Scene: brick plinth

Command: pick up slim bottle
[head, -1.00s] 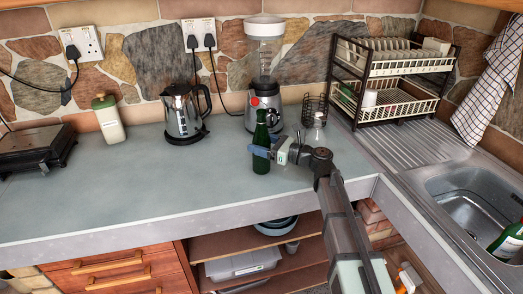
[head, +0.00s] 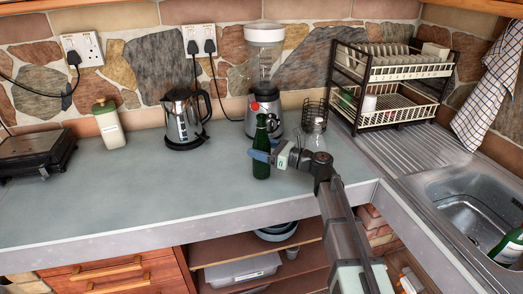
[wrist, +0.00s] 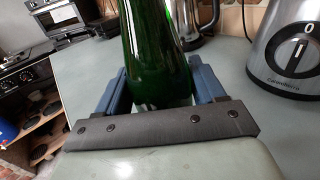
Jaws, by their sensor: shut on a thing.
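The slim bottle (head: 262,168) is dark green glass and stands upright near the front middle of the counter. My gripper (head: 262,156) reaches in from the right, with its blue fingers around the bottle's body. In the wrist view the green bottle (wrist: 155,55) fills the space between the two blue fingers (wrist: 158,90), one on each side. My gripper is shut on it. The bottle's base looks to be at the counter top; I cannot tell whether it touches.
A blender (head: 264,80) stands close behind the bottle, and a kettle (head: 184,120) behind left. A clear glass bottle (head: 317,138) is just right, near my arm. A dish rack (head: 395,85) and sink (head: 465,205) lie right. The left counter (head: 90,195) has free room.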

